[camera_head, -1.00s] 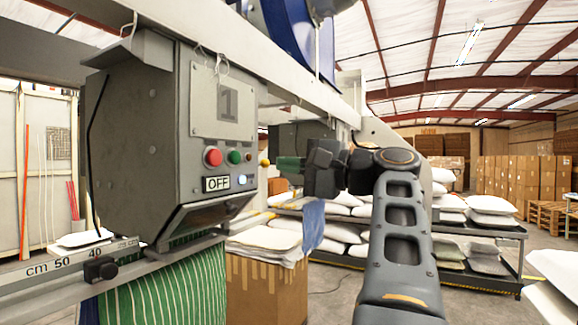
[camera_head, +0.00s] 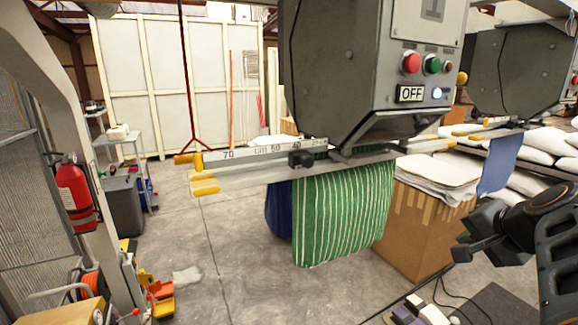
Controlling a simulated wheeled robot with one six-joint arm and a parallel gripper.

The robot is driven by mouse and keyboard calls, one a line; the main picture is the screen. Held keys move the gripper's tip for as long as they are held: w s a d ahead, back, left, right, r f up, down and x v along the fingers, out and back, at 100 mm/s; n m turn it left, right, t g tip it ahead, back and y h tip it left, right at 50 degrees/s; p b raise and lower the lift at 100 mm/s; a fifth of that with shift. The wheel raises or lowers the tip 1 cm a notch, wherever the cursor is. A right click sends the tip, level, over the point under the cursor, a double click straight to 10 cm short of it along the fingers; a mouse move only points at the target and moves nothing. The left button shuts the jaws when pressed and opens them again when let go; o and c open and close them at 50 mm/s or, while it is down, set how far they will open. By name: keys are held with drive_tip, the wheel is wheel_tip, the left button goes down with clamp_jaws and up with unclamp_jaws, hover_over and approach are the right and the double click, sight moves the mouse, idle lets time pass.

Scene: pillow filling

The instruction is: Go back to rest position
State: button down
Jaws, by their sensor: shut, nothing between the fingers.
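My gripper (camera_head: 462,248) is at the right side of the head view, dark grey, shut and empty, pointing left. It hangs in front of the cardboard box, apart from the machine. My arm runs off the right edge. The grey filling machine (camera_head: 345,60) has a red button (camera_head: 411,62), a green button (camera_head: 433,65) and a sign (camera_head: 411,93) reading OFF. A green and white striped pillowcase (camera_head: 340,215) hangs under its measuring rail (camera_head: 240,155). A dark blue cloth (camera_head: 279,210) hangs behind the pillowcase.
A cardboard box (camera_head: 425,225) bears a stack of white cloths (camera_head: 437,172). A second machine (camera_head: 525,70) stands behind at the right. A fire extinguisher (camera_head: 75,195), a grey bin (camera_head: 122,205) and orange items (camera_head: 160,293) are at the left. The middle floor (camera_head: 235,255) is clear.

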drive_tip(key=s+a+f+n+g, duration=0.2)
drive_tip(key=s+a+f+n, duration=0.2)
drive_tip(key=a+f+n, duration=0.2)
drive_tip(key=s+a+f+n+g, duration=0.2)
drive_tip(key=s+a+f+n, duration=0.2)
drive_tip(key=a+f, duration=0.7)
drive_tip(key=shift+a+f+n+g+h, duration=0.2)
drive_tip(key=shift+a+n+g+h, duration=0.25)
drive_tip(key=shift+n, duration=0.55)
drive_tip(key=shift+s, duration=0.1)
